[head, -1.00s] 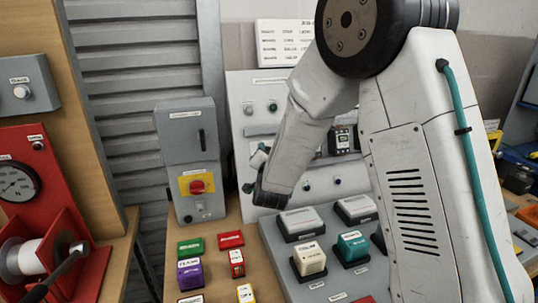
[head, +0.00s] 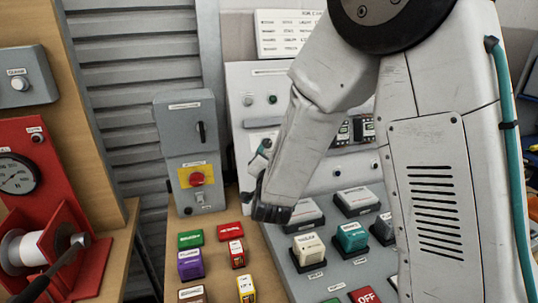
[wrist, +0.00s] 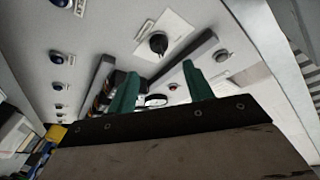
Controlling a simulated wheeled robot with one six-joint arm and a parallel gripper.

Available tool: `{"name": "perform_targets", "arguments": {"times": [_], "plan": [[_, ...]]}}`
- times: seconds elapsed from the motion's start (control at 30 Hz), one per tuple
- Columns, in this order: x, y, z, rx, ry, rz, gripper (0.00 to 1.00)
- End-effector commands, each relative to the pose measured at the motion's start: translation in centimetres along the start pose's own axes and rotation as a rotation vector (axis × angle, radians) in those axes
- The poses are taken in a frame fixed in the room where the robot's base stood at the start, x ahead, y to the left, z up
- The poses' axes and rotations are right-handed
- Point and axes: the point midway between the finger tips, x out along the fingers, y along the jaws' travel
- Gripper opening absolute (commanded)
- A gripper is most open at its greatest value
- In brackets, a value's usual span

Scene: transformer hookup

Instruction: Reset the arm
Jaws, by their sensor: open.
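My arm fills the right half of the head view, and its wrist end (head: 270,200) hangs in front of the pale panel, above the blocks. My gripper (wrist: 160,90) shows in the wrist view as two green fingers set apart, with nothing seen held between them. In the head view the fingers are mostly hidden by my wrist. Beyond the fingers, the wrist view shows a pale panel (wrist: 110,30) with several knobs, including a black knob (wrist: 158,43).
A grey switch box (head: 187,145) with a red knob (head: 196,179) stands left of my wrist. Several coloured blocks, including a purple one (head: 190,265), lie below. A sloped grey console (head: 330,280) carries white and teal blocks. A red gauge stand (head: 60,215) is at far left.

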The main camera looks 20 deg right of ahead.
Motion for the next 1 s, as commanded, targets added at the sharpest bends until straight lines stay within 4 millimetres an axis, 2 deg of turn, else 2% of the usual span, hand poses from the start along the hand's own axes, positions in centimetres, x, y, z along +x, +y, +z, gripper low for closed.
{"name": "perform_targets", "arguments": {"times": [0.37, 0.47, 0.57, 0.6, 0.67, 0.77, 0.87, 1.0], "plan": [[0.1, 0.1, 0.1, -0.007, -0.004, 0.002, 0.51], [0.0, 0.6, 1.4, -0.028, -0.068, 0.026, 0.51], [-0.6, 1.7, 4.6, -0.078, -0.228, 0.067, 0.51], [-1.3, 2.2, 6.2, -0.107, -0.318, 0.085, 0.51], [-2.6, 2.6, 8.2, -0.150, -0.456, 0.104, 0.51], [-5.4, 3.0, 9.8, -0.220, -0.676, 0.124, 0.51], [-8.7, 3.3, 9.8, -0.296, -0.878, 0.131, 0.51], [-14.0, 3.8, 7.7, -0.409, -1.133, 0.137, 0.51]]}}
